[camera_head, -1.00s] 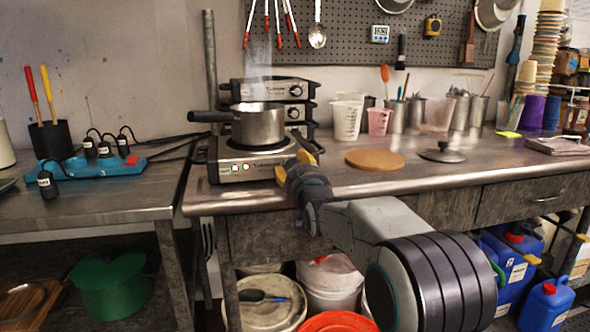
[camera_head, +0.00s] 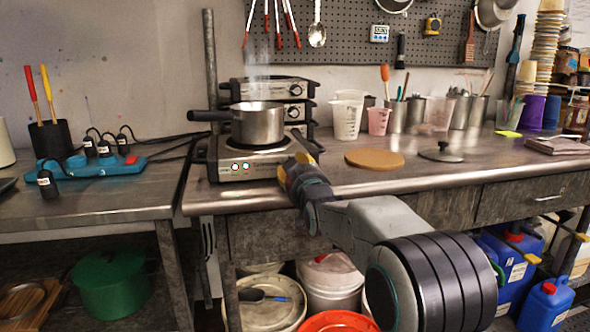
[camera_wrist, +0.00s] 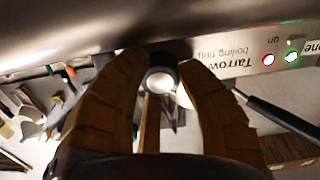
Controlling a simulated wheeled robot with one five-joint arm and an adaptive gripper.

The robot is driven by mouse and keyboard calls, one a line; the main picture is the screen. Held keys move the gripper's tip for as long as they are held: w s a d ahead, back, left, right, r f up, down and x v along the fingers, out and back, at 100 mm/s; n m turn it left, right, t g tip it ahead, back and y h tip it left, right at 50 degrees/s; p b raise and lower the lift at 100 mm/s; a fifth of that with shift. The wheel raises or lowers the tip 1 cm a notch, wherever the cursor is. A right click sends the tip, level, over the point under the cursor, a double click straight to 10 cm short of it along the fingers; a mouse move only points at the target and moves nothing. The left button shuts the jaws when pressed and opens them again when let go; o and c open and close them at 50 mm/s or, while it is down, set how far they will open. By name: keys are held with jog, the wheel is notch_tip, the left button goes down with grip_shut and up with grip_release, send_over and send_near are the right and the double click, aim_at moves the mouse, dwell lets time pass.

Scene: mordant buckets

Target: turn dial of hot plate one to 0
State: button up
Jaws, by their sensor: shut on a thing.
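The hot plate (camera_head: 222,172) stands at the front left of the steel bench, with a steaming pot (camera_head: 260,126) on it. Its front panel (camera_wrist: 232,68) shows upside down in the wrist view, with "Tarrow boiling ring" lettering and two lit lamps. The dial (camera_wrist: 161,80) is a dark round knob with a pale face. The dial's mark and scale cannot be read.
More hot plates (camera_head: 291,90) are stacked behind the pot. The pot's dark handle (camera_head: 210,116) sticks out left. A round cork mat (camera_head: 374,158) and a lid (camera_head: 441,152) lie to the right. Buckets (camera_head: 330,280) stand below the bench.

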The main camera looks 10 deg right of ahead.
jog(key=n+b, duration=0.1)
jog(key=n, duration=0.2)
jog(key=n+b, duration=0.1)
jog(key=n, duration=0.1)
jog(key=shift+r+b, duration=0.25)
jog(key=shift+b, duration=0.1)
jog(key=n+b, duration=0.1)
jog(key=n, duration=0.4)
jog(key=shift+a+r, duration=0.1)
dwell(0.4)
jog(key=o, duration=0.9)
jog(key=shift+a+n, duration=0.15)
jog(key=shift+n, duration=0.15)
jog(key=shift+f, duration=0.2)
jog(key=shift+s, duration=0.1)
jog(key=s, duration=1.1)
jog(key=shift+s, duration=0.35)
